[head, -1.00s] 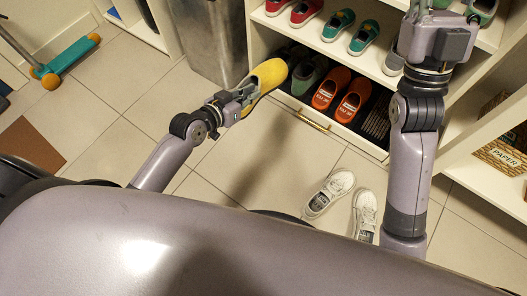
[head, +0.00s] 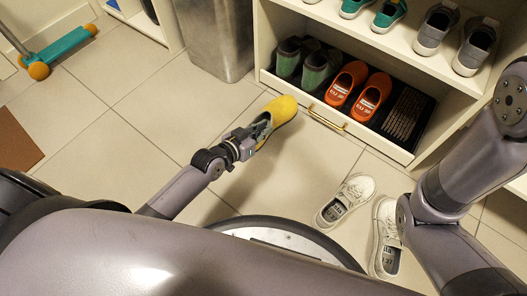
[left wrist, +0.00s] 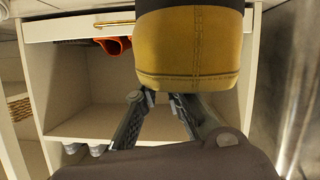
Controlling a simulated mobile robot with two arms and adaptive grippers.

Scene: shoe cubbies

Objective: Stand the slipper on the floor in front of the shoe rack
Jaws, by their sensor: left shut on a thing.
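The yellow slipper (head: 283,108) is in front of the shoe rack (head: 378,142), over the floor near the left end of its low drawer. My left gripper (head: 262,128) is shut on the near end of the slipper. In the left wrist view, the slipper's stitched yellow end (left wrist: 188,60) fills the top middle, with the gripper's fingers (left wrist: 163,100) at its lower edge. I cannot tell whether the sole touches the floor. My right arm is at the right of the head view; its gripper is out of view.
White sneakers (head: 345,200) stand on the floor right of my left gripper. Green shoes (head: 318,68) and orange shoes (head: 358,88) sit in the rack's bottom. A metal bin (head: 215,35) stands left of the rack. A scooter (head: 60,52) is far left; the floor between is clear.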

